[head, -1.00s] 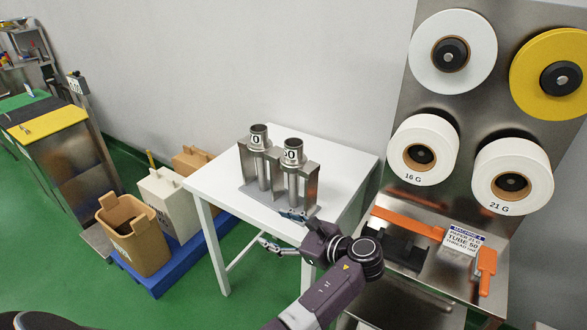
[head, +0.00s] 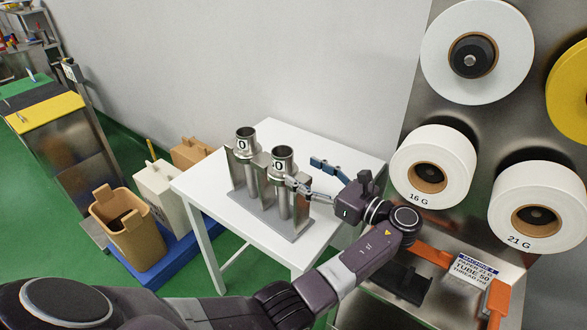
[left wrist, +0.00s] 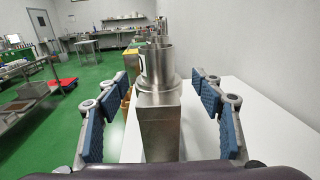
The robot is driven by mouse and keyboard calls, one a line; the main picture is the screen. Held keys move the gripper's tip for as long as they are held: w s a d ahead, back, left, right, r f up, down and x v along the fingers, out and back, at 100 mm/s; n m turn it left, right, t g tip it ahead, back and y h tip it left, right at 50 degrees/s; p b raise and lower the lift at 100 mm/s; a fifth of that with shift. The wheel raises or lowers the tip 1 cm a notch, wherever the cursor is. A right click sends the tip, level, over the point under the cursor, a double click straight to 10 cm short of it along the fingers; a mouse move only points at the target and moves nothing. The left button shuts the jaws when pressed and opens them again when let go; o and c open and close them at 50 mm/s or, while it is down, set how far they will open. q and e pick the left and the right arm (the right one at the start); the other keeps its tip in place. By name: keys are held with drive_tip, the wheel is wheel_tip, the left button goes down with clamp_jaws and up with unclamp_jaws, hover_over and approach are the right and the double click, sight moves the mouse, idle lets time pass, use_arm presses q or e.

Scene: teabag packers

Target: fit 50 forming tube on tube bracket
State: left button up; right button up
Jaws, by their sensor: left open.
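Two steel forming tubes stand upright in a metal rack (head: 240,200) on the white table. The left one (head: 245,141) and the right one (head: 283,160) have white labels ending in 0; I cannot read the first digits. My left gripper (head: 303,172) is open beside the right tube, its fingers pointing at it. In the left wrist view a tube (left wrist: 157,66) stands between and beyond the spread blue-padded fingers, behind a steel post (left wrist: 158,130). A dark bracket-like part (head: 404,286) sits on the machine shelf; my arm partly covers that area. My right gripper is not in view.
The white table (head: 205,190) is clear around the rack. The machine at right carries paper rolls (head: 432,165), orange parts (head: 497,298) and a sign reading TUBE 50 (head: 466,270). Bins (head: 128,228) stand on a blue pallet at left.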

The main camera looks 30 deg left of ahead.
sight(290, 164)
use_arm(q)
drive_tip(key=shift+w+a+p, duration=0.35)
drive_tip(key=shift+w+a, duration=0.2)
drive_tip(key=shift+a, duration=0.15)
drive_tip(key=a, duration=0.1)
drive_tip(key=a+p, duration=0.1)
drive_tip(key=s+a+r+p, duration=0.1)
drive_tip(key=shift+a, duration=0.25)
drive_tip(key=a, duration=0.2)
drive_tip(key=w+a+p, duration=0.1)
drive_tip(key=shift+f, duration=0.4)
drive_tip(key=shift+s, duration=0.1)
drive_tip(key=shift+d, duration=0.15)
drive_tip(key=c, duration=0.7)
clamp_jaws()
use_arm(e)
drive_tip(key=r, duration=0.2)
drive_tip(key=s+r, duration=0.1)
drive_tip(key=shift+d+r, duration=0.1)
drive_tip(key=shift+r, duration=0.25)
use_arm(q)
drive_tip(key=shift+r, duration=0.1)
